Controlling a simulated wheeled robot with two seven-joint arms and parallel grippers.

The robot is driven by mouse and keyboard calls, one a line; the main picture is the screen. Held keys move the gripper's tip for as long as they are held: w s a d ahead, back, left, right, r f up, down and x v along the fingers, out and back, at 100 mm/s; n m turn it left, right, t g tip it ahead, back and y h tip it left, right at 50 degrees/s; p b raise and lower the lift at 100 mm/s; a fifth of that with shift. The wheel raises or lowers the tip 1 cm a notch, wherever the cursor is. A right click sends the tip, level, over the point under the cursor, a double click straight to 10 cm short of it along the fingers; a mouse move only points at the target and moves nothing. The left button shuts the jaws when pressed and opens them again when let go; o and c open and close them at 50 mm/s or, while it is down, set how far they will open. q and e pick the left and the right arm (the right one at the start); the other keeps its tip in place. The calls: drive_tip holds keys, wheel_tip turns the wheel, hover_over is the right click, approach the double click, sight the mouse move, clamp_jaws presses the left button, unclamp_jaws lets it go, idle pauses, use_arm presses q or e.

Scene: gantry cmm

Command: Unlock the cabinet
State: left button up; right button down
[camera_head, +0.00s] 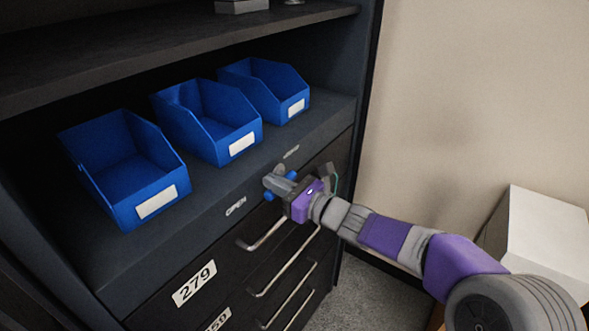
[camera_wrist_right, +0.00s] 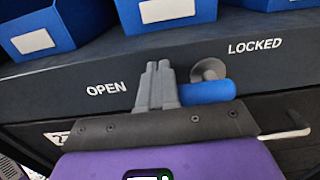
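The cabinet (camera_head: 112,268) has a dark front strip with the labels OPEN (camera_wrist_right: 106,88) and LOCKED (camera_wrist_right: 255,46). Between the labels is a lock knob with a grey round base (camera_wrist_right: 207,69) and a blue handle (camera_wrist_right: 208,92). Blue parts of the handle (camera_head: 291,175) show on both sides of my fingers in the head view. My right gripper (camera_wrist_right: 158,75) has its grey fingers shut, side by side, left of the knob base in the wrist view. They overlap the handle's left end; contact is not clear. The right gripper (camera_head: 277,184) also shows in the head view. My left gripper is not in view.
Several blue bins, one of them at the left (camera_head: 119,178), stand on the shelf above the strip. Drawers with metal bar handles (camera_head: 285,262) lie below, one labelled 279 (camera_head: 194,284). A white box (camera_head: 545,240) stands at the right by the beige wall (camera_head: 470,90).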

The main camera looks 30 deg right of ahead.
drive_tip(key=shift+s+a+f, duration=0.1)
drive_tip(key=shift+s+f, duration=0.05)
drive_tip(key=shift+f, duration=0.75)
drive_tip(key=s+d+r+p, duration=0.2)
drive_tip(key=s+d+p, duration=0.1)
drive_tip(key=s, duration=0.5)
drive_tip(key=shift+d+r, duration=0.2)
drive_tip(key=shift+r, duration=0.1)
drive_tip(key=shift+f, duration=0.1)
